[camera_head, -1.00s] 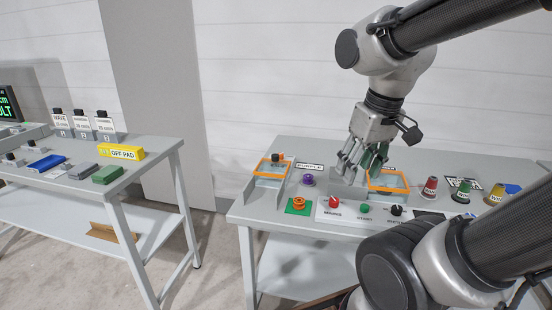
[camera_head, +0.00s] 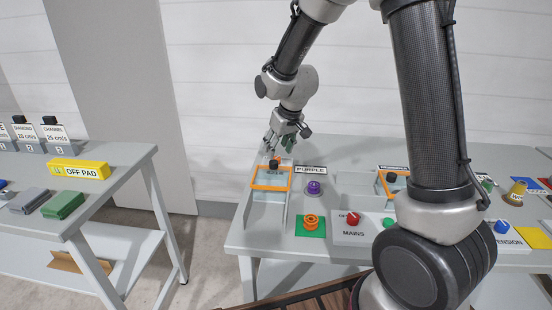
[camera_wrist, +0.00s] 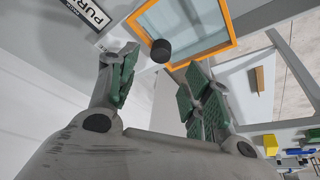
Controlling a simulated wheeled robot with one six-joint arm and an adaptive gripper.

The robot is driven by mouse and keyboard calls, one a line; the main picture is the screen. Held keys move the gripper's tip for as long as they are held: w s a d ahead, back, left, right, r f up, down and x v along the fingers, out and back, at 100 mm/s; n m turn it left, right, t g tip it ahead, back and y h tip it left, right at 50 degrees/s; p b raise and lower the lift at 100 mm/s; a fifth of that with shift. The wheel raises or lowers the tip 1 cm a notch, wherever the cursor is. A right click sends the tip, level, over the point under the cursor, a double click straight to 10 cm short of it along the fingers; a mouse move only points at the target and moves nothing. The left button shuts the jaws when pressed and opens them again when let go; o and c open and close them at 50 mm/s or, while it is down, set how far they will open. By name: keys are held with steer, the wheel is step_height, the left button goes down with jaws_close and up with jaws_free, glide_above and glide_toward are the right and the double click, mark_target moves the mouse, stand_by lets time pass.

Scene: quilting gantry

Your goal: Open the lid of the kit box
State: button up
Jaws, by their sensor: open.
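An orange-framed lid with a clear pane (camera_head: 271,187) lies on a grey box (camera_head: 268,212) at the left end of the right table. It looks shut. A black knob (camera_head: 274,164) stands at its back edge. The lid also shows in the wrist view (camera_wrist: 231,22), with the knob (camera_wrist: 161,50) beside its frame. My gripper (camera_head: 285,142) is just above and behind the knob. In the wrist view my gripper (camera_wrist: 160,72) is open, its green-padded fingers on either side of the knob's line, with nothing held. I cannot tell if either finger touches the knob.
A second orange-framed lid (camera_head: 381,184) is partly hidden by my arm. Near the first lid are a "PURPLE" sign (camera_head: 311,170), a purple spool (camera_head: 314,187), an orange spool on a green pad (camera_head: 311,222) and the MAINS panel (camera_head: 350,232). A separate table (camera_head: 100,205) stands left.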

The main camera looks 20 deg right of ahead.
mark_target(274, 162)
steer(key=x, duration=0.7)
steer(key=shift+f, duration=0.1)
steer(key=shift+s, duration=0.1)
jaws_close()
